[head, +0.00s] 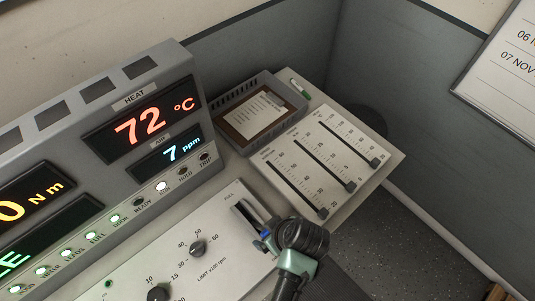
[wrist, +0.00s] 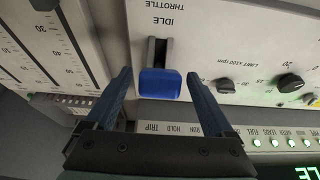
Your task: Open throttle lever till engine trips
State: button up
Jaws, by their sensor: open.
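The throttle lever has a blue handle (wrist: 160,84) and stands in a short dark slot at the end marked IDLE in the wrist view. In the head view the slot (head: 251,213) runs up towards the word FULL, and a little blue shows beside my gripper (head: 266,238). My gripper (wrist: 158,76) is open, with one finger on each side of the blue handle and a gap on both sides. My wrist hides most of the lever in the head view. On the console (head: 116,250), the RUN lamp (head: 161,186) is lit white; the TRIP lamp (head: 204,156) is dark.
Two dark knobs (head: 198,248) sit left of the slot. A panel with three sliders (head: 322,163) is to its right, and a framed tray with a paper (head: 262,112) lies behind. Displays (head: 140,124) read 72 °C and 7 ppm.

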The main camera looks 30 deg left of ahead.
aim_at(262, 229)
jog(key=shift+x, duration=1.5)
grip_shut()
